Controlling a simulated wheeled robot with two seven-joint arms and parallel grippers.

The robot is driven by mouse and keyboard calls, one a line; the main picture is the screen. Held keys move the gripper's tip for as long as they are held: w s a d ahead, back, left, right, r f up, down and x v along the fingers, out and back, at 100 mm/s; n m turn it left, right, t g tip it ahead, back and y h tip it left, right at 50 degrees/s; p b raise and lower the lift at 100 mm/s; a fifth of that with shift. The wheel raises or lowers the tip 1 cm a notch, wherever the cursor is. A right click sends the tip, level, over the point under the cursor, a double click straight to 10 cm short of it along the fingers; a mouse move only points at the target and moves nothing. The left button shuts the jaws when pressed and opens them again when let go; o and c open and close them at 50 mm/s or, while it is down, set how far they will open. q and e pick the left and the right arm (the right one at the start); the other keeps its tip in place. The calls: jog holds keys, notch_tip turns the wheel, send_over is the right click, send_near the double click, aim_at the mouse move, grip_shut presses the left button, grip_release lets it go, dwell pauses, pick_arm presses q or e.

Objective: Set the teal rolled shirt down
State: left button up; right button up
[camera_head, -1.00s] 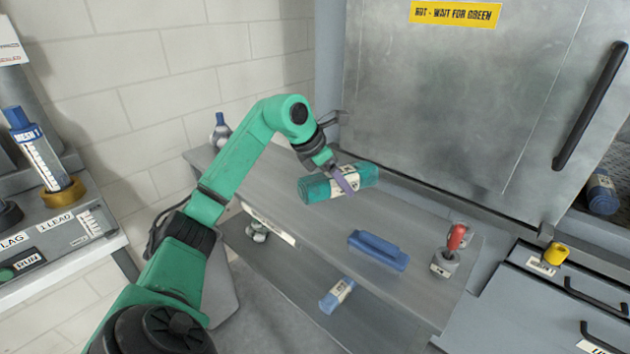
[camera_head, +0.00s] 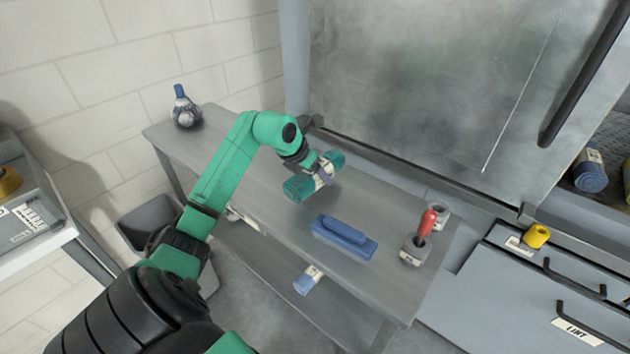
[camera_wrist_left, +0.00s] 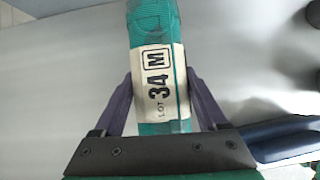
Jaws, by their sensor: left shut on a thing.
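The teal rolled shirt (camera_head: 298,188) is in my left gripper (camera_head: 326,174), over the middle of the grey bench top in the head view. The gripper's purple fingers are on either side of the shirt's white label band. In the left wrist view, the shirt (camera_wrist_left: 153,28) runs up between the fingers of the gripper (camera_wrist_left: 160,95), and its label reads "LOT 34 M". The bench top shows below it. I cannot tell whether the shirt touches the bench. My right gripper is not in view.
A steel cabinet door (camera_head: 420,90) rises behind.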

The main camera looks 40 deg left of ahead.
pick_arm(q)
jog(key=f, duration=0.2)
jog(key=shift+s+f, duration=0.2)
jog(key=shift+f, duration=0.45)
jog(key=o, duration=1.5)
jog(key=shift+r, duration=0.15)
jog(key=b+v, duration=0.2)
jog(key=v, duration=0.9)
jog(key=shift+s+r, duration=0.2)
jog(key=shift+r, duration=0.1)
